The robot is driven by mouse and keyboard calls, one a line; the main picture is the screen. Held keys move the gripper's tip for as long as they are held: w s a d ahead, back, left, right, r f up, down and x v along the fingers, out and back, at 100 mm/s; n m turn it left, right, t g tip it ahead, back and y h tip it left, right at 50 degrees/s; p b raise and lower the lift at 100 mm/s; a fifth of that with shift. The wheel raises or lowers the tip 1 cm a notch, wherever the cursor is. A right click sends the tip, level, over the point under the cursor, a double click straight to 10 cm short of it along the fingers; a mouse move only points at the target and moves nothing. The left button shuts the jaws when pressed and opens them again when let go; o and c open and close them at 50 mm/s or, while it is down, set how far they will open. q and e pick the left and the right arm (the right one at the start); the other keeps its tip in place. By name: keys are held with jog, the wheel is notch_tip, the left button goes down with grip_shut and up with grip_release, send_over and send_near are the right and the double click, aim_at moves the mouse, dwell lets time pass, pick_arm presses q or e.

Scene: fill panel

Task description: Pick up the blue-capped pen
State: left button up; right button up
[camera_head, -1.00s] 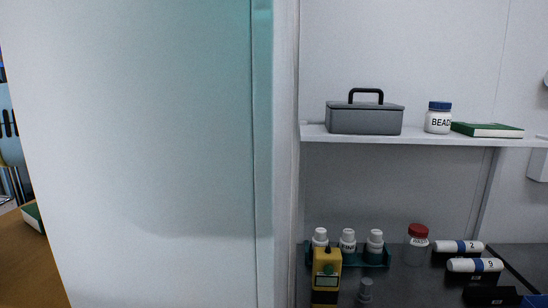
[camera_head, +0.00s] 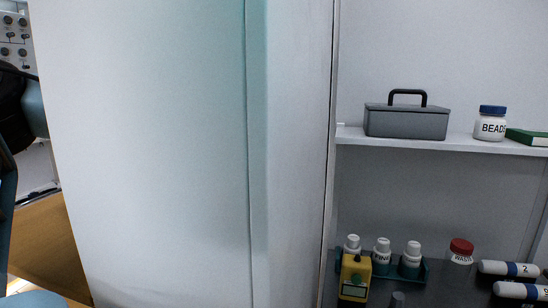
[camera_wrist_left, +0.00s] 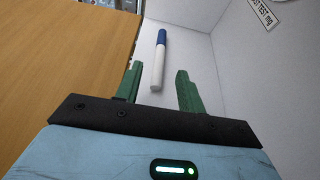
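The blue-capped pen (camera_wrist_left: 159,62) shows in the left wrist view, with a white body and its blue cap at the far end. My left gripper (camera_wrist_left: 159,78) has its two green fingers apart. The white end of the pen appears in the gap between the fingertips, with no visible contact on either side. I cannot tell how far the pen is from the fingers in depth. The pen and my left gripper cannot be made out in the head view. My right gripper is in neither view.
A wooden surface (camera_wrist_left: 65,70) lies left of the pen, and a pale wall (camera_wrist_left: 245,80) rises to the right. In the head view a large white partition (camera_head: 150,150) stands before me. Right of it are a shelf (camera_head: 400,143), a grey toolbox (camera_head: 405,121) and several bottles below.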

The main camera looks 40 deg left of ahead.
pick_arm(q)
jog(key=x, duration=0.2)
jog(key=f+x, duration=0.1)
jog(key=x, duration=0.1)
jog(key=shift+w+a+f, duration=0.1)
jog(key=shift+w+a, duration=0.05)
jog(key=shift+w, duration=0.15)
grip_shut()
